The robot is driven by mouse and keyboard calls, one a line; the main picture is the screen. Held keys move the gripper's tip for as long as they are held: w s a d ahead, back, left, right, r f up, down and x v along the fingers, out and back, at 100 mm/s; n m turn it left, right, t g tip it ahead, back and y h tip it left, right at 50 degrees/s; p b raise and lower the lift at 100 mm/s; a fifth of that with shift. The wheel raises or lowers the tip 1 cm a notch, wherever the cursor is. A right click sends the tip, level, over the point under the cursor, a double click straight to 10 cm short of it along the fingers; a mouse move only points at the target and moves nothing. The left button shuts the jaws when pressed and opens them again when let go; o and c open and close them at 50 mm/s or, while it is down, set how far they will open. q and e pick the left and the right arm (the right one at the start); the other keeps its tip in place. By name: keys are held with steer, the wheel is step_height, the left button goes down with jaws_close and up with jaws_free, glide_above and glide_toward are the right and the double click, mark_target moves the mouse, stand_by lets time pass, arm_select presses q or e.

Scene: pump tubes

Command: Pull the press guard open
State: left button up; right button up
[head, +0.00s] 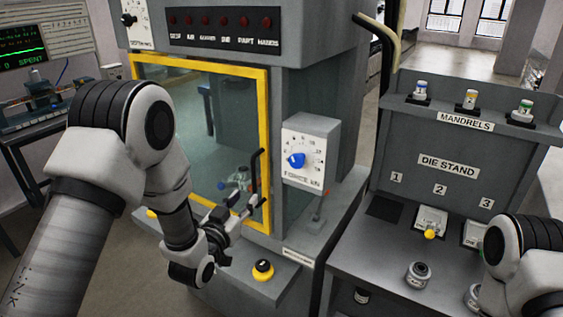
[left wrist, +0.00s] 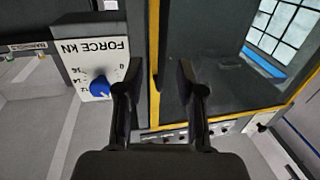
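The press guard is a clear panel in a yellow frame (head: 265,100) on the front of the grey press, and it looks closed. A black upright handle (head: 257,172) stands out near its right edge. My left gripper (head: 241,204) is at the guard's lower right, close to the handle's lower end; I cannot tell if it touches. In the left wrist view its two fingers (left wrist: 157,80) are apart, with the guard's yellow edge (left wrist: 154,45) showing behind the gap. Nothing is seen held between them. My right gripper is out of view; only its arm shows at the lower right.
The force dial box (head: 311,150) with a blue knob is right of the guard. The die stand (head: 447,166) with mandrels is at the right. A bench with a screen (head: 22,47) is at the left.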

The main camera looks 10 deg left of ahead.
mark_target(253, 182)
arm_select(q)
steer(key=w+p, duration=0.1)
steer(key=w, duration=0.1)
steer(key=w+p, duration=0.1)
steer(key=w, duration=0.2)
steer(key=w+d+r, duration=0.1)
steer(key=w, duration=0.1)
steer(key=shift+w+p, duration=0.25)
steer(key=shift+p, duration=0.15)
steer(key=shift+s+a+r, duration=0.1)
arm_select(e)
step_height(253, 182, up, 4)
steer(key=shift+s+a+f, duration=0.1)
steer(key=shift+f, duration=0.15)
arm_select(q)
jaws_close()
